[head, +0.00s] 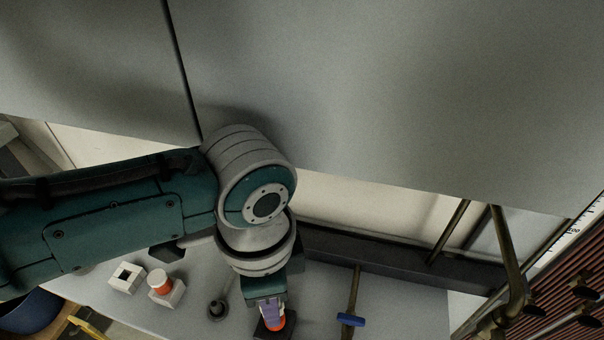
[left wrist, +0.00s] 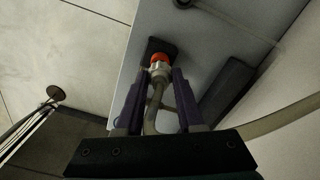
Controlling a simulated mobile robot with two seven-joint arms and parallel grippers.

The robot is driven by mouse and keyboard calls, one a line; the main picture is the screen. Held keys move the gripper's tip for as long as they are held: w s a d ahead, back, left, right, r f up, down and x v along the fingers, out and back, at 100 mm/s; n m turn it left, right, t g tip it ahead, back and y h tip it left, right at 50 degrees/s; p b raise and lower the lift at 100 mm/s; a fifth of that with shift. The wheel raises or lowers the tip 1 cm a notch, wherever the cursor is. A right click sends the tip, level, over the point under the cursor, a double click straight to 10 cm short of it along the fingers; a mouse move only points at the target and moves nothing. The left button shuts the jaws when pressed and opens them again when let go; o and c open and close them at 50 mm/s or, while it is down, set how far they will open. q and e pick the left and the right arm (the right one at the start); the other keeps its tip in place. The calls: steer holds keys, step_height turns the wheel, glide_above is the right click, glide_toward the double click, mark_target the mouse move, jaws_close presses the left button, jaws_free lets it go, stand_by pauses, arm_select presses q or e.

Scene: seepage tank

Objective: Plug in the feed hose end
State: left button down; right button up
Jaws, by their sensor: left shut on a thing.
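My left gripper (head: 270,304) points down at the bottom edge of the head view, with purple fingers. In the left wrist view, the fingers of my left gripper (left wrist: 159,76) are shut on the feed hose end (left wrist: 160,70), a pale metallic fitting. Its hose (left wrist: 150,118) runs back between the fingers. An orange-red ring (left wrist: 160,59) lies just past the fitting, over a dark block (left wrist: 157,46). I cannot tell whether the fitting is seated in the ring or only against it. The ring also shows beside the fingers in the head view. My right gripper is out of view.
White blocks, one with a square hole (head: 124,279) and one with an orange-red top (head: 165,290), stand left of the gripper. A dark round fitting (head: 216,308) is nearer. A brass pipe with a blue handle (head: 351,320) is to the right, before a reddish slatted panel (head: 575,300).

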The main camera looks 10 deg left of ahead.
arm_select(q)
steer(key=shift+f+b, duration=0.65)
steer(key=shift+f, duration=0.25)
steer(key=shift+c, duration=2.2)
jaws_free()
step_height(320, 180, up, 9)
steer(key=p, duration=0.4)
steer(key=shift+r, duration=0.5)
